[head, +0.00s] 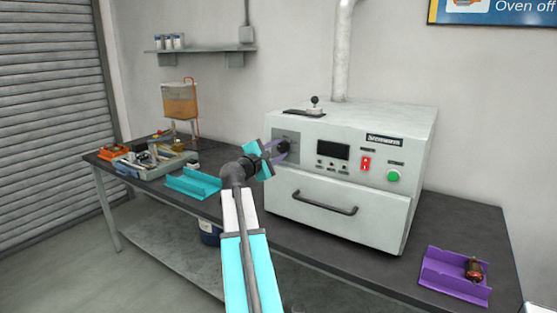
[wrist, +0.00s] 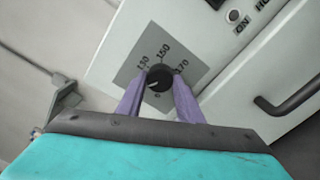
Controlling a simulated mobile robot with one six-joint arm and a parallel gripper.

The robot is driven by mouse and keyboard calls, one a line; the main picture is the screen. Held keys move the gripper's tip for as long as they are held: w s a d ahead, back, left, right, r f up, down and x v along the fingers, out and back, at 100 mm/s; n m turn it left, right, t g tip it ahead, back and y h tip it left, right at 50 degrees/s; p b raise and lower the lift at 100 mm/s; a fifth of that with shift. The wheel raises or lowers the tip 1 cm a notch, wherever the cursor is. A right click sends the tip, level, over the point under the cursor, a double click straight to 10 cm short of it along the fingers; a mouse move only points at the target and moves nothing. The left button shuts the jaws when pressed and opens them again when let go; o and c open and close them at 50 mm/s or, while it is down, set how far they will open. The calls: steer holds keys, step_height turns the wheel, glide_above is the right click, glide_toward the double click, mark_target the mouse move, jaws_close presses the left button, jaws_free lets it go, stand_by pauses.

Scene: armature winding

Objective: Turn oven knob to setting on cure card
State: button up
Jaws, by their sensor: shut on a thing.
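The white oven (head: 345,190) stands on the dark bench. Its black knob (wrist: 159,77) sits on a grey dial plate (wrist: 128,73) marked 0, 130, 150 and 170. A pale mark on the knob points to the lower left in the wrist view, near the 0 side; its exact setting is hard to tell. My gripper (wrist: 160,92) has its purple fingers on both sides of the knob, shut on it. In the head view my gripper (head: 282,150) reaches the oven's left front panel and partly hides the knob. I cannot make out a cure card.
The oven has a drawer handle (head: 325,203), a red switch (head: 366,163) and a green button (head: 393,176). A purple holder (head: 440,275) with a copper armature (head: 474,269) lies at right. A teal holder (head: 194,184) lies at left. A wall screen (head: 500,12) reads "Oven off".

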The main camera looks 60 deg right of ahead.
steer(key=m+b, duration=0.4)
steer(key=b, duration=0.1)
steer(key=m+b, duration=0.2)
steer(key=shift+f, duration=0.25)
steer(key=m+b, duration=0.6)
steer(key=b, duration=0.2)
steer(key=m+b, duration=0.7)
steer(key=shift+b, duration=0.3)
steer(key=shift+s+r+m+b, duration=0.1)
steer(key=shift+r+m+b, duration=0.05)
steer(key=shift+m+b, duration=1.9)
steer(key=shift+m+p, duration=0.3)
steer(key=shift+m, duration=0.05)
steer(key=o, duration=1.1)
steer(key=shift+c, duration=0.2)
steer(key=shift+a+r, duration=0.1)
